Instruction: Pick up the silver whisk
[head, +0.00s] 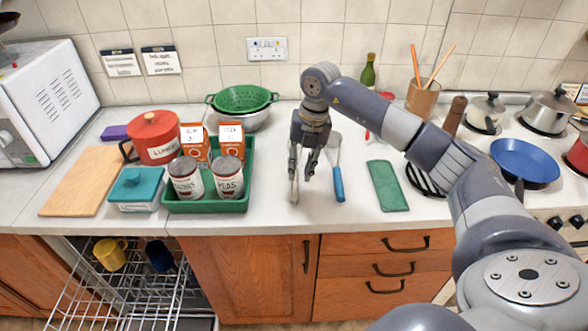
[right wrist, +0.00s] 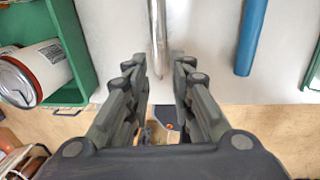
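The silver whisk shows only as a thin shiny handle (head: 294,190) at the counter's front, right of the green tray. The rest of it is hidden behind my right gripper in the head view. My right gripper (head: 303,174) points down over the handle. In the right wrist view the handle (right wrist: 158,35) runs between the two fingertips (right wrist: 159,62), with a gap on each side. The fingers are open and do not appear to touch it. My left gripper is in neither view.
A blue-handled utensil (head: 338,182) lies close on the right, with a green cloth (head: 387,186) beyond it. The green tray (head: 205,206) with cans and cartons stands on the left. An open dishwasher rack (head: 120,285) is below the counter.

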